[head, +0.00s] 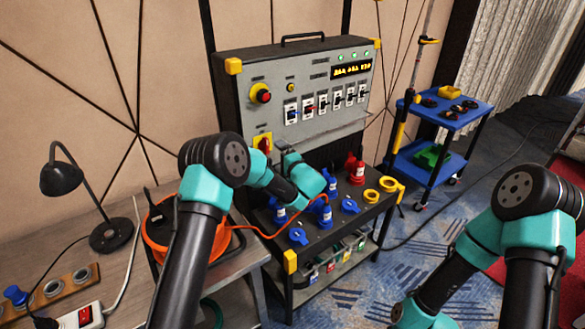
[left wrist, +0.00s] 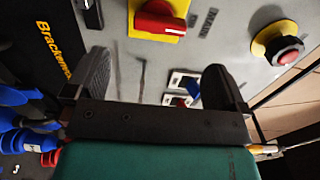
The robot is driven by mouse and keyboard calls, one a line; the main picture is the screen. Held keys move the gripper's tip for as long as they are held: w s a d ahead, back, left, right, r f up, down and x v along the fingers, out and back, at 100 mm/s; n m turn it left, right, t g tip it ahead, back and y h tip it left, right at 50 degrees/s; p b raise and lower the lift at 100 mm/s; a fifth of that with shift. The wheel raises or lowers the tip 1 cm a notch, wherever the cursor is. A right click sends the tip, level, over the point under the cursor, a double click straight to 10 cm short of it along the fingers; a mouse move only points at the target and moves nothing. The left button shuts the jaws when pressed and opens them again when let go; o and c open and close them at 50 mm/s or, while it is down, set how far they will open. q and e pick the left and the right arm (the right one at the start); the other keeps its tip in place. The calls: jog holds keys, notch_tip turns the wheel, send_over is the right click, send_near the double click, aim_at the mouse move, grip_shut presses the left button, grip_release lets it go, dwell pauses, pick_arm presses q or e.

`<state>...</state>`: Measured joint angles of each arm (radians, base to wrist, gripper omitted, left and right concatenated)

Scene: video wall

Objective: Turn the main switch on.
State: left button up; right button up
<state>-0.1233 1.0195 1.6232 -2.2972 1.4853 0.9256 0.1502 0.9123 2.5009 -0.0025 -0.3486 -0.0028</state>
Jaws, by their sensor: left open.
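The main switch (head: 262,142) is a red rotary handle on a yellow plate at the lower left of the grey control panel (head: 335,125). It also shows at the top of the left wrist view (left wrist: 160,22); I cannot read its setting there. My left gripper (head: 284,152) is in front of the panel, just right of and below the switch.
A red emergency button (head: 261,93) on yellow sits above the switch. A row of small breakers (head: 323,103) lies to its right. Blue connectors (head: 298,236) and red ones (head: 357,172) stand on the shelf below. An orange cable reel (head: 158,230) stands left.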

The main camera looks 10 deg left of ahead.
pick_arm(q)
jog(key=v, duration=0.7)
jog(key=shift+s+d, duration=0.3)
jog(key=shift+s, duration=0.05)
